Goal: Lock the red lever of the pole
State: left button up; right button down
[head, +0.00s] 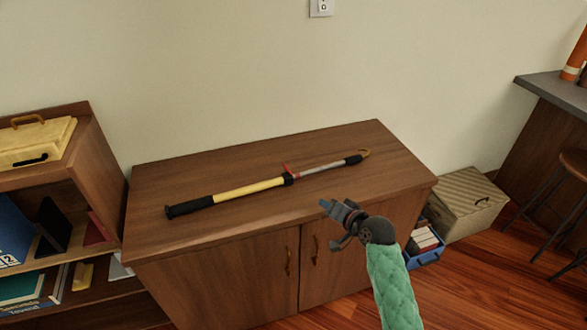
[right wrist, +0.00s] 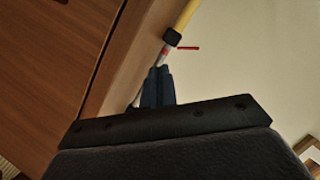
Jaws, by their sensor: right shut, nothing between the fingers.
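The pole (head: 250,188) lies on top of the wooden cabinet in the head view. It has a yellow section, black grips, a grey section and a hook at its right end. Its red lever (head: 286,168) sits near the middle, by a black collar, and sticks up from the pole. In the right wrist view the red lever (right wrist: 188,48) stands out sideways from the pole (right wrist: 185,14), beyond the fingertips. My right gripper (head: 323,203) is shut and empty, in front of the pole and apart from the lever. Its fingers (right wrist: 157,72) also show in the right wrist view. My left gripper is out of view.
The wooden cabinet (head: 210,230) has a clear top around the pole. A shelf (head: 98,165) with books stands at the left. A blue crate (head: 428,258) and a woven box (head: 465,205) stand on the floor at the right. The wall is behind.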

aim_at(287, 169)
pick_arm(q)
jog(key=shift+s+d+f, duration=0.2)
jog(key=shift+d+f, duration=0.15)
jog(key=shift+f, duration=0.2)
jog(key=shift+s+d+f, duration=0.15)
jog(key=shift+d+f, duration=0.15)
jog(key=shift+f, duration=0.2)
pick_arm(e)
jog(key=w+r+m+t+y, duration=0.1)
jog(key=w+r+m+t, duration=0.1)
jog(key=w+r, duration=0.4)
jog(key=shift+w+a+r, duration=0.4)
jog(key=shift+w+a, duration=0.05)
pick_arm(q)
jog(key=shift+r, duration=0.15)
pick_arm(e)
jog(key=shift+a, duration=0.1)
